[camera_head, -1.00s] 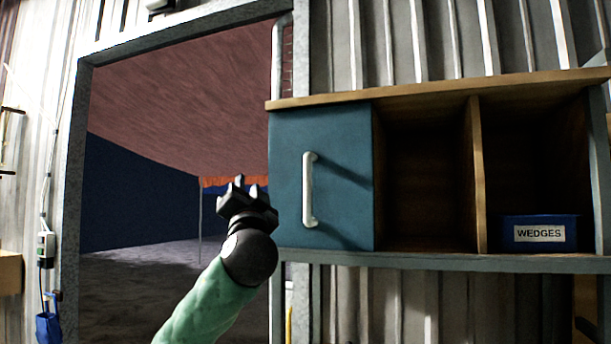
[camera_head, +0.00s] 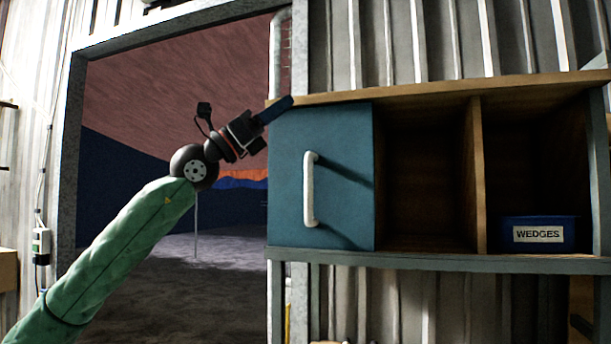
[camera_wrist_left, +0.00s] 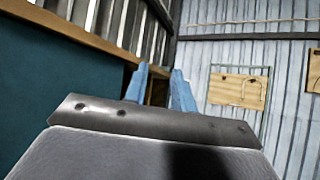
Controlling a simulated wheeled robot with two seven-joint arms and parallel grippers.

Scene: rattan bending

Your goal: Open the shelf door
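The shelf (camera_head: 478,170) is a wooden unit on the corrugated wall. Its teal door (camera_head: 345,135) is closed over the left compartment. A white vertical handle (camera_head: 309,190) is on the door. My left gripper (camera_head: 285,104) is by the door's upper left corner, above and left of the handle and apart from it. In the left wrist view its two blue fingers (camera_wrist_left: 159,72) stand apart with nothing between them, so it is open. The teal door (camera_wrist_left: 40,90) shows at the left there; the handle does not. My right gripper is not in view.
The middle and right compartments are open. A blue bin labelled WEDGES (camera_head: 539,234) sits in the right one. A grey doorway frame (camera_head: 72,150) surrounds an opening left of the shelf. A wooden board (camera_wrist_left: 238,91) hangs on the far wall.

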